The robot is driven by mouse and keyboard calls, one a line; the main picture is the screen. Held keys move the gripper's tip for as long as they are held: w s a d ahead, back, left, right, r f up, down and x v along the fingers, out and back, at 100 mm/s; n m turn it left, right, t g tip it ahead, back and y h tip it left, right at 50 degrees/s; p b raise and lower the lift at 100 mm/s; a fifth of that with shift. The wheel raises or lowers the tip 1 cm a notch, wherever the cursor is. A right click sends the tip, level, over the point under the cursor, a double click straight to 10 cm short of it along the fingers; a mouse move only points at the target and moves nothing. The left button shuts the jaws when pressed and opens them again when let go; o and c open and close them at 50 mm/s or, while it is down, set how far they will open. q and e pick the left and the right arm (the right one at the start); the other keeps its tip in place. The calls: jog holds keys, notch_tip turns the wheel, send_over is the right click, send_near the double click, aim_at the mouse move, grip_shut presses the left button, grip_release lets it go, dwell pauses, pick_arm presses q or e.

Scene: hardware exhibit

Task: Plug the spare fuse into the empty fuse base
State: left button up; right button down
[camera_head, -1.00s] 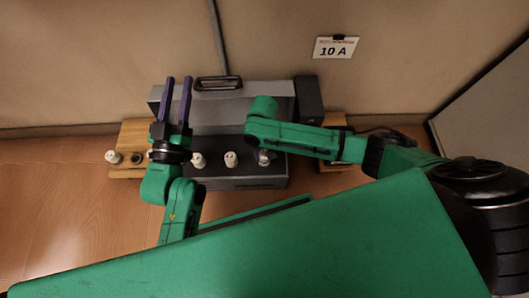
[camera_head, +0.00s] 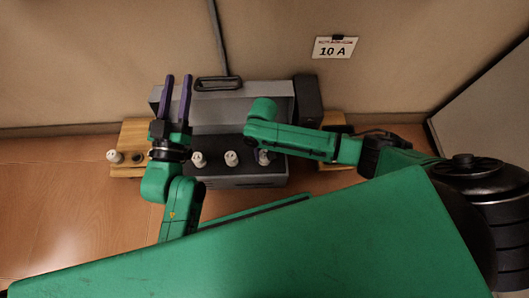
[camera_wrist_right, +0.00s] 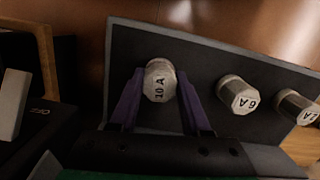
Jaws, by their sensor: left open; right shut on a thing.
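My right gripper (camera_wrist_right: 160,80) is shut on a pale fuse marked 10 A (camera_wrist_right: 160,88), one finger on each side of it. In the head view this fuse (camera_head: 264,157) shows just below my right arm's end, and the fingers are mostly hidden there. I cannot tell whether it is seated or lifted. Two more fuses, the 6 A fuse (camera_wrist_right: 238,95) and one with a partly legible label (camera_wrist_right: 297,107), stand in the same row. An empty fuse base is not clearly seen. My left gripper (camera_head: 178,80) is open and empty, above the left side of the grey box.
The grey fuse box (camera_head: 246,181) stands by the wall. Another white fuse (camera_head: 115,156) and a dark round fitting (camera_head: 137,155) are on a wooden block (camera_head: 132,131) at the left. A 10 A sign (camera_head: 336,47) hangs above. The floor at the left is clear.

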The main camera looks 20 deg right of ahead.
jog(key=shift+f, duration=0.25)
dwell(0.5)
grip_release()
notch_tip(320, 180, up, 7)
jog(key=p, duration=0.9)
jog(key=shift+r, duration=0.1)
dwell(0.4)
